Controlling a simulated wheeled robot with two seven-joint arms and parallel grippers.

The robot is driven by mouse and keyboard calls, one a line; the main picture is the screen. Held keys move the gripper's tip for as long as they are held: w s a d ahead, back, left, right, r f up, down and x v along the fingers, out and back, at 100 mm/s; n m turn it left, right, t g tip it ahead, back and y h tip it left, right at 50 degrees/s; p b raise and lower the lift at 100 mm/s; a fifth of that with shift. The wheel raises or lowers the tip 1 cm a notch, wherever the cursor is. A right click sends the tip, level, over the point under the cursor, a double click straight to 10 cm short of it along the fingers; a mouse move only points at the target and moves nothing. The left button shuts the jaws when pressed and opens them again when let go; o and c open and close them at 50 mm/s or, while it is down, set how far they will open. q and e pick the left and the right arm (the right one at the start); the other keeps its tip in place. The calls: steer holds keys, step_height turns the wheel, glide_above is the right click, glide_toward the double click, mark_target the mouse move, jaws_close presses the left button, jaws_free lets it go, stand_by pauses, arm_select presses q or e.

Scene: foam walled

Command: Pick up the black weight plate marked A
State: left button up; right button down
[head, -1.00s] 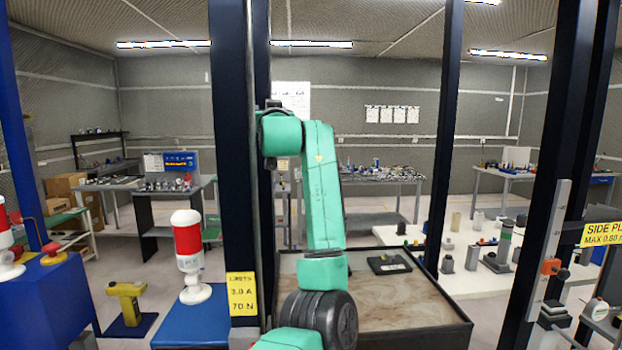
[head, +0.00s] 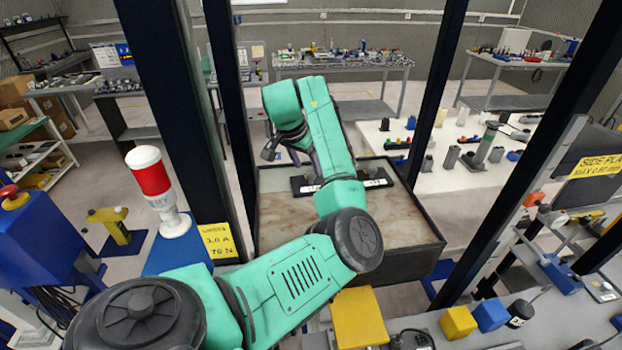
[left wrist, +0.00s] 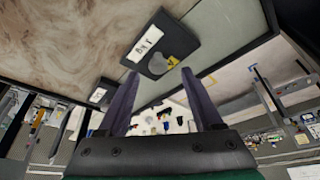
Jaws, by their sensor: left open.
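In the head view two dark plates with white labels lie in the wood-floored tray (head: 400,222). One dark plate (head: 378,178) is right of my forearm, the other dark plate (head: 301,186) left of it. In the left wrist view the nearer black plate (left wrist: 172,36) has a white label, a yellow mark and a grey part; a second labelled plate (left wrist: 106,86) is smaller and farther off. I cannot surely read an A on either. My left gripper (left wrist: 158,76) is open and empty, apart from the plates. In the head view it (head: 306,162) is partly hidden behind my arm. My right gripper is out of view.
Dark upright posts (head: 436,90) frame the tray on both sides. A red-and-white beacon (head: 152,180) stands left. A white table (head: 450,175) with several small items lies beyond, right. A bench with yellow (head: 458,322) and blue blocks (head: 490,315) is at front right.

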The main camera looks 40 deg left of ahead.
mark_target(311, 173)
arm_select(q)
steer(key=p+x, duration=0.1)
steer(key=x, duration=0.1)
steer(key=shift+w+d+f, duration=0.1)
steer(key=shift+w+f, duration=0.1)
steer(key=shift+f, duration=0.3)
steer(key=shift+w+f, duration=0.1)
steer(key=c, duration=1)
jaws_close()
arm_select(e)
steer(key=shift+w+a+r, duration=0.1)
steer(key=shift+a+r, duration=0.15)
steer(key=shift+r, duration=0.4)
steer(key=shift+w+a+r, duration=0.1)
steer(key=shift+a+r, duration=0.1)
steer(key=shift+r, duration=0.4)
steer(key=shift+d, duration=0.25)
